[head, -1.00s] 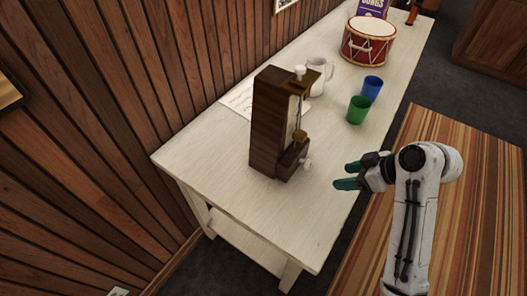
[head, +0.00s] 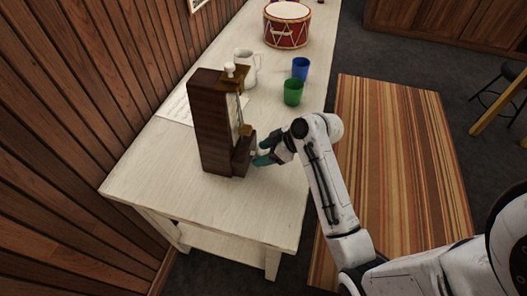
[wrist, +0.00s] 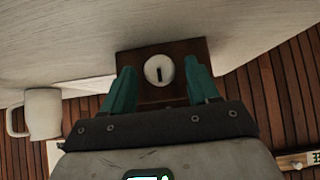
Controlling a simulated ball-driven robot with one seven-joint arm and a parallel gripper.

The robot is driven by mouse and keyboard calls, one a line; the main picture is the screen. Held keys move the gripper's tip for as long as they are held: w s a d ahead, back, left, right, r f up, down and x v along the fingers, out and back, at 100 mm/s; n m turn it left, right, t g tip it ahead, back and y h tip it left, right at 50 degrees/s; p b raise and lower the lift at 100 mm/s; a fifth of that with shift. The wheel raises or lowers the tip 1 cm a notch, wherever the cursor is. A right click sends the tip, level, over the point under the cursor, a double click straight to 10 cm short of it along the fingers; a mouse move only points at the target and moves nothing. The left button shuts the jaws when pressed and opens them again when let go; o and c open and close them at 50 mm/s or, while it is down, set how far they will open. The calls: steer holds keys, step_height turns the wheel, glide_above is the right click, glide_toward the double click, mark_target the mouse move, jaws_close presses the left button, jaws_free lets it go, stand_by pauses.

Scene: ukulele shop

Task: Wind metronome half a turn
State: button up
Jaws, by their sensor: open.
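The metronome (head: 212,120) is a tall dark-brown wooden case standing upright near the front end of the white table. In the wrist view, its brown side (wrist: 187,53) faces the camera with a round pale winding key (wrist: 159,70) that has a dark slot. My gripper (head: 260,156) is at the metronome's lower right side. In the wrist view, the two green fingers of my gripper (wrist: 162,82) are apart, one on each side of the key, with gaps between. In the head view the key is mostly hidden by the fingers.
The white table (head: 250,205) also holds a sheet of paper (head: 174,110), a white mug (head: 246,66), a green cup (head: 293,92), a blue cup (head: 300,68) and a red drum (head: 287,27). A wood-panelled wall stands left. A striped rug (head: 395,150) lies right.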

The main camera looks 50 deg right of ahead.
steer(key=shift+w+f, duration=0.1)
steer(key=c, duration=1)
